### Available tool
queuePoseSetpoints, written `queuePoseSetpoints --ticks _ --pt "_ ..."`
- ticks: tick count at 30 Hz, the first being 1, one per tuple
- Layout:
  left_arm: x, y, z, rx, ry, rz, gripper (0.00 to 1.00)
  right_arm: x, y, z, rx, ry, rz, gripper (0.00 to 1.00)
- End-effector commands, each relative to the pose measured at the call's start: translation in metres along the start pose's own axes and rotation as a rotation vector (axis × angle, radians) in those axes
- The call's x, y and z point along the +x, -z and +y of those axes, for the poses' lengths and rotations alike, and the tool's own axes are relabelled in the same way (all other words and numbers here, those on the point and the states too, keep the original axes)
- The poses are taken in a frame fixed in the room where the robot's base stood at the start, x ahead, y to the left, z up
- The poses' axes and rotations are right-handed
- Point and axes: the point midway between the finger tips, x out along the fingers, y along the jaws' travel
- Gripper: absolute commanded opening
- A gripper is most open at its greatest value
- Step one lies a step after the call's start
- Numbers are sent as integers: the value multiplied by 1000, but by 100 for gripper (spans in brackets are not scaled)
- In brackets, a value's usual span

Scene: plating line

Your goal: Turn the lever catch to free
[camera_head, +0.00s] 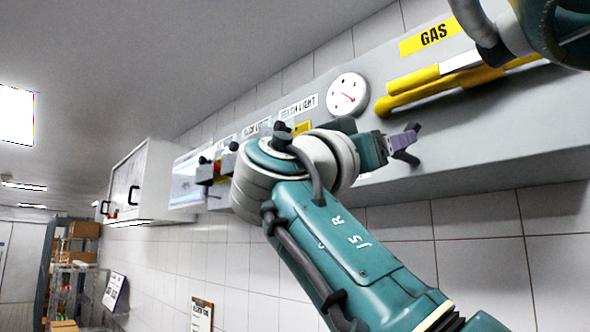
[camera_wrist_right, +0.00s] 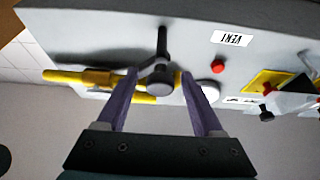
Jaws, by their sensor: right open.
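In the right wrist view the lever catch has a round grey hub (camera_wrist_right: 160,81) and a black handle (camera_wrist_right: 162,42) that points up in the picture. It sits on a grey panel (camera_wrist_right: 110,30). My right gripper (camera_wrist_right: 168,76) is open, with its purple fingers on either side of the hub. Whether either finger touches the hub or the handle I cannot tell. In the head view my right gripper (camera_head: 405,143) is in front of the wall panel, below the yellow pipes, and I cannot make out the lever there.
Yellow pipes (camera_head: 420,90) run under a GAS sign (camera_head: 432,36), beside a round dial (camera_head: 347,95). In the wrist view a red button (camera_wrist_right: 218,66) and a VENT label (camera_wrist_right: 232,38) lie right of the lever. A white cabinet (camera_head: 140,182) stands further left.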

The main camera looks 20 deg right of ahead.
Motion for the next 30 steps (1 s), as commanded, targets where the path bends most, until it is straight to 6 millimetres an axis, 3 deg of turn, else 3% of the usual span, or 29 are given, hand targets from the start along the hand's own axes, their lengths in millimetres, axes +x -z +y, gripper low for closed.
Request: queuePoseSetpoints --ticks 6,24,30 --pt "0 0 0 0 1 1 50 0 0 0 0 0 0 67" --pt "0 1 0 -1 1 2 50 0 0 0 0 0 0 0" --pt "0 1 0 -1 1 2 50 0 0 0 -1 1 0 0"
